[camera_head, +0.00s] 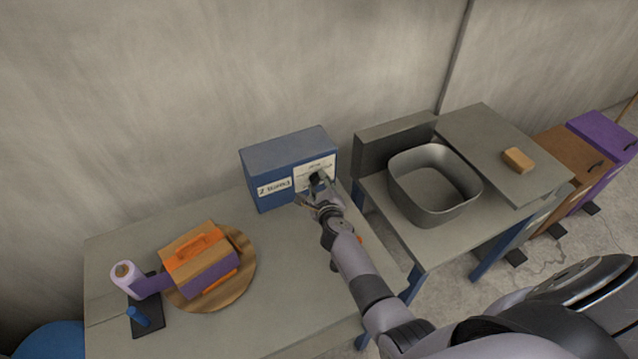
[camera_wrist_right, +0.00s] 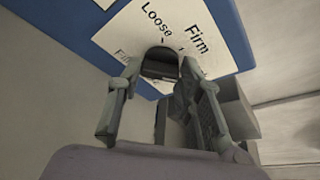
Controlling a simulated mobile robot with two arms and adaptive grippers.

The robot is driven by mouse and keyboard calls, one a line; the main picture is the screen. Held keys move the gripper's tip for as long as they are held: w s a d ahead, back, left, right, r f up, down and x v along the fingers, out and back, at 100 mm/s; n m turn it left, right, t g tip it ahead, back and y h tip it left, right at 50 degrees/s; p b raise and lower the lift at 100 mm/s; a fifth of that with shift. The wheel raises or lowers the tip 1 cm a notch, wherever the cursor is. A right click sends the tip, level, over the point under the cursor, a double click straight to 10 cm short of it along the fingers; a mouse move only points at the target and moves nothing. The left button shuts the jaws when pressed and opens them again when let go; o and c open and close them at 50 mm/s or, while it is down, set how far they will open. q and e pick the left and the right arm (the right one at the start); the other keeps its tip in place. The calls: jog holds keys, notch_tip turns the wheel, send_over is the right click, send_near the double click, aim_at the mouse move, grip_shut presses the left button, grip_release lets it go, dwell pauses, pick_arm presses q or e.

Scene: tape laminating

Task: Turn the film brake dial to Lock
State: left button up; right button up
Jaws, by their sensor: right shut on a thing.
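The blue box (camera_head: 288,155) stands at the back of the left table, with white labels on its front. The film brake dial (camera_wrist_right: 160,68) is a dark knob on the right-hand white label (camera_wrist_right: 205,18). In the right wrist view that label reads "Loose" and "Firm" above the dial; other print is partly hidden. My right gripper (camera_wrist_right: 160,75) has its fingers on both sides of the dial and is shut on it. In the head view my gripper (camera_head: 319,190) covers most of the dial, and its pointing direction cannot be read. My left gripper is out of view.
On the left table (camera_head: 265,320), a round wooden board (camera_head: 245,262) holds an orange and purple block (camera_head: 205,265). A film roll (camera_head: 124,275) stands beside it. A grey basin (camera_head: 435,185) sits on the right table, near a tan block (camera_head: 518,160).

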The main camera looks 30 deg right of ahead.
jog(key=shift+f, duration=0.1)
jog(key=o, duration=1.2)
jog(key=shift+c, duration=0.2)
jog(key=v, duration=1.2)
